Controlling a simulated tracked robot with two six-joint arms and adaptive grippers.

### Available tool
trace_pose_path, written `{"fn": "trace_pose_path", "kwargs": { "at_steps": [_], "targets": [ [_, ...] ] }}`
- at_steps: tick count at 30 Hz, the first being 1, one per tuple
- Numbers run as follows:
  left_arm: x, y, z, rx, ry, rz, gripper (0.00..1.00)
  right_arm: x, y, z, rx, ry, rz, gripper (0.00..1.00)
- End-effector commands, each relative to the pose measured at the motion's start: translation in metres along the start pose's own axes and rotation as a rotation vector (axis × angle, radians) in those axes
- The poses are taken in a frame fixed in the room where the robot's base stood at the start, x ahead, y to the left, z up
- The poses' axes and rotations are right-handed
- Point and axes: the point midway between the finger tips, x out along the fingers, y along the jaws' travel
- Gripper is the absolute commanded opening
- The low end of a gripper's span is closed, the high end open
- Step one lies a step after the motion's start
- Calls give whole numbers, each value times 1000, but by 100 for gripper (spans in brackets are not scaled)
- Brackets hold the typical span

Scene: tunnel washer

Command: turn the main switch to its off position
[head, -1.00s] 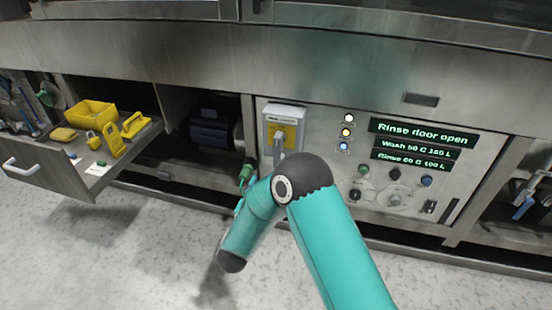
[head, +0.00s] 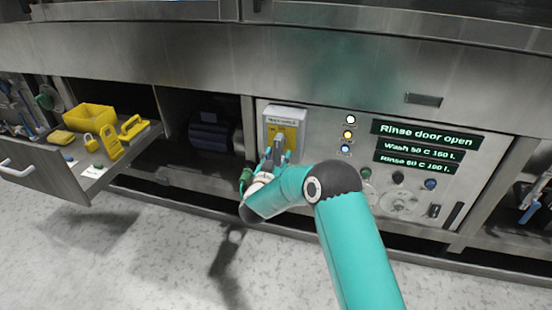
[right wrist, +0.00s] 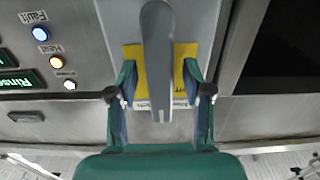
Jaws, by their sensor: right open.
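The main switch (head: 286,114) is a grey box with a yellow plate (head: 290,132) on the panel's left side. In the right wrist view its long grey lever (right wrist: 157,60) runs lengthwise over the yellow plate (right wrist: 132,58). My right gripper (head: 274,152) is at the lower part of the switch, its fingers hiding part of the lever in the head view. In the right wrist view the right gripper (right wrist: 160,92) is open, with one finger on each side of the lever and a visible gap on both sides. My left gripper is not in view.
Right of the switch are three lamps (head: 348,134), green-lettered displays (head: 425,135) and several knobs (head: 397,178). An open drawer (head: 60,180) with yellow items juts out at the left.

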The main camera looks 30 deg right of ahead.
Motion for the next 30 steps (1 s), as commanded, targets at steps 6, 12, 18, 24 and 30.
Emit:
{"fn": "trace_pose_path", "kwargs": {
  "at_steps": [6,12,18,24,30],
  "targets": [
    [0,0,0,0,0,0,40,0,0,0,0,0,0,40],
    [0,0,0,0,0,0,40,0,0,0,0,0,1,7],
    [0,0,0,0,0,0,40,0,1,0,0,0,1,0],
    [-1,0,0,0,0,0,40,-2,-1,0,-4,-1,-1,0],
    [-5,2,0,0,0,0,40,-1,1,-1,-41,-2,-1,0]
  ]
}}
